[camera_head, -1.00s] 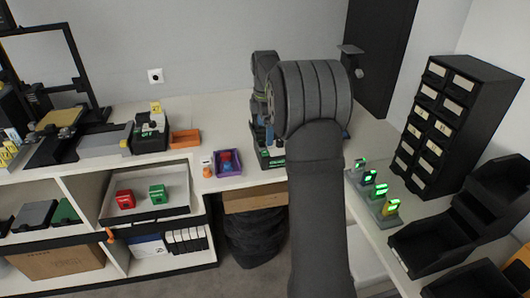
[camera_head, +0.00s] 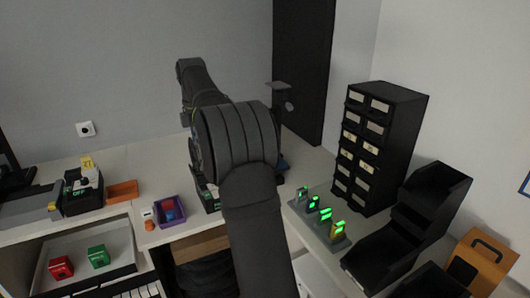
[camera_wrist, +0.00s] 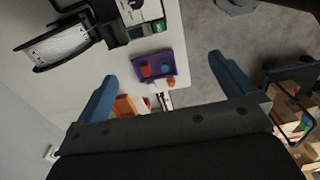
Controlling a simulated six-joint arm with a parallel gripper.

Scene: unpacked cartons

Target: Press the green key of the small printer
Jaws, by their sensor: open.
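A black device with a white face and a green, key-like patch (camera_wrist: 158,26) is at the top of the wrist view. In the head view it is mostly hidden behind my arm, with a green-marked edge (camera_head: 212,205) showing. Another small black-and-white device (camera_head: 82,190) with a yellow tag stands at the left of the bench. I cannot tell for certain which is the small printer. My gripper (camera_wrist: 160,68) is open and empty, its two blue fingers wide apart. In the wrist view the green patch lies beyond the fingertips, not touched. The head view mostly hides the fingers.
A purple tray (camera_head: 185,216) with red and blue pieces and an orange tray (camera_head: 122,192) lie on the bench. Several green-lit units (camera_head: 325,214) stand at right, before a black drawer cabinet (camera_head: 402,125) and black bins (camera_head: 437,190). A black-framed object (camera_wrist: 62,45) is near the device.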

